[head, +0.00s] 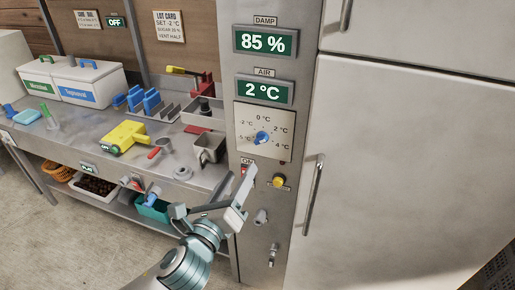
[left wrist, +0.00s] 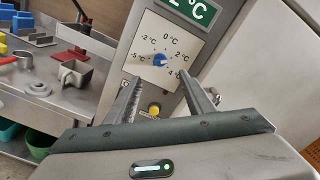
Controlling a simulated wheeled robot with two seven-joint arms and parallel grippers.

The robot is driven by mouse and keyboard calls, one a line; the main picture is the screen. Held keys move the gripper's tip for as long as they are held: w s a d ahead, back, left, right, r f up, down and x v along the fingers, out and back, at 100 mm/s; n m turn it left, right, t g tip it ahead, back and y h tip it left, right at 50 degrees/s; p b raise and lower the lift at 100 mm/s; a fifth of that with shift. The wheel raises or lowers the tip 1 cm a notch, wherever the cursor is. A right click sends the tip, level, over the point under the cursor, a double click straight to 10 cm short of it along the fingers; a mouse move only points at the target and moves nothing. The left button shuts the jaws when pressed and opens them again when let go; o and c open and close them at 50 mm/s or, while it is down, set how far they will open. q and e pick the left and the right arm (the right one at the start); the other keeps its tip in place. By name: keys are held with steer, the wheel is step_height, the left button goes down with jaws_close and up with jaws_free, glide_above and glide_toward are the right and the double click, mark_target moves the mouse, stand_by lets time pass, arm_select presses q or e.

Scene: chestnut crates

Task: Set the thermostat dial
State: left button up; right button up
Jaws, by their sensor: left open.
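The thermostat dial is a blue knob (head: 262,138) on a white scale plate (head: 279,116), marked from -5 °C to 4 °C, on the grey panel. The knob also shows in the left wrist view (left wrist: 160,60); its pointer is too small to read surely. The air display (head: 264,90) above it reads 2 °C. A lot card (head: 169,27) on the wall reads SET -2 °C. My left gripper (head: 243,186) is open and empty, below the dial and apart from it. In the left wrist view its fingers (left wrist: 160,83) stand either side of the knob's line. My right gripper is out of view.
A damp display (head: 265,42) reads 85 %. Below the dial are a red switch (head: 246,170) and a yellow knob (head: 279,181). A door handle (head: 314,195) stands out at right. The bench (head: 70,130) at left holds tubs and tools.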

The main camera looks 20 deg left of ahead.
mark_target(259, 141)
arm_select(q)
steer(key=w, duration=1.3)
steer(key=shift+d, duration=0.2)
steer(key=shift+w, duration=0.6)
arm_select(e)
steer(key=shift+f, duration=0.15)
arm_select(q)
steer(key=c, duration=1)
steer(key=shift+c, duration=0.2)
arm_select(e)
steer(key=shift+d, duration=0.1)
